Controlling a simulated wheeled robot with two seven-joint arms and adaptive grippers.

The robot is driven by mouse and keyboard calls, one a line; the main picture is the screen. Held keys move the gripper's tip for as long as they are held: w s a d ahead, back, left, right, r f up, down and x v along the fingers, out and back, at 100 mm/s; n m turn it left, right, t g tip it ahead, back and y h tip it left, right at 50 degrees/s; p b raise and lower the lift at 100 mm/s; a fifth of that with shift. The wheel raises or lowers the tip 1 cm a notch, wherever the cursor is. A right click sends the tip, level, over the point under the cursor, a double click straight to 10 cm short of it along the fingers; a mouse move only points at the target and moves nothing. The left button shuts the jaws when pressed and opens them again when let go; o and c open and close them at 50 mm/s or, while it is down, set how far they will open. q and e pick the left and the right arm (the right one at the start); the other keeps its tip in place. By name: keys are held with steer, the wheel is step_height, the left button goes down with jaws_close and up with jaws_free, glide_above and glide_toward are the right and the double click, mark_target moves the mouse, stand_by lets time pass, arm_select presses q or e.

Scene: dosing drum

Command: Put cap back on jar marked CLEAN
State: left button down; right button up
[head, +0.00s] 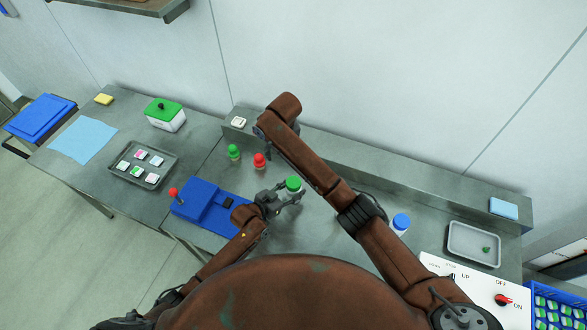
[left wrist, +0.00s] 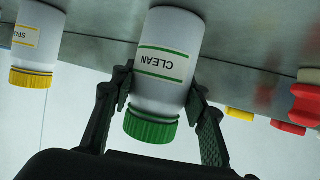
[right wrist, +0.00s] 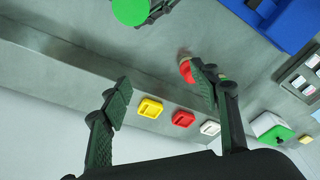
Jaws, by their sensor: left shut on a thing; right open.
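The jar marked CLEAN (left wrist: 165,75) is white with green stripes. A ribbed green cap (left wrist: 151,127) sits on its mouth; the cap also shows in the head view (head: 293,183) and at the top edge of the right wrist view (right wrist: 130,10). My left gripper (head: 288,195) is shut around the jar's body, below the cap; its fingers show on both sides in the left wrist view (left wrist: 160,88).
A yellow-capped jar (left wrist: 33,50) and a blue-capped jar (head: 400,222) stand nearby. A green-topped item (head: 234,151) and a red-topped item (head: 259,159) stand behind the blue device (head: 205,200). A grey tray (head: 455,252) holds a small green thing. Yellow (right wrist: 150,108) and red (right wrist: 183,119) squares line the ledge.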

steer(key=n, duration=0.5)
steer(key=n+g, duration=0.2)
steer(key=n, duration=1.5)
glide_toward(294, 182)
steer(key=shift+w+a+f+h, duration=0.15)
steer(key=shift+a+h, duration=0.05)
steer(key=shift+a, duration=0.15)
steer(key=shift+w+a+f+h, duration=0.15)
steer(key=shift+a+h, duration=0.05)
steer(key=shift+a, duration=0.2)
steer(key=shift+s+d+f+n, duration=0.25)
steer(key=shift+s+d+n, duration=0.05)
steer(key=shift+n, duration=0.1)
steer(key=shift+f, duration=4)
steer(key=shift+c, duration=0.2)
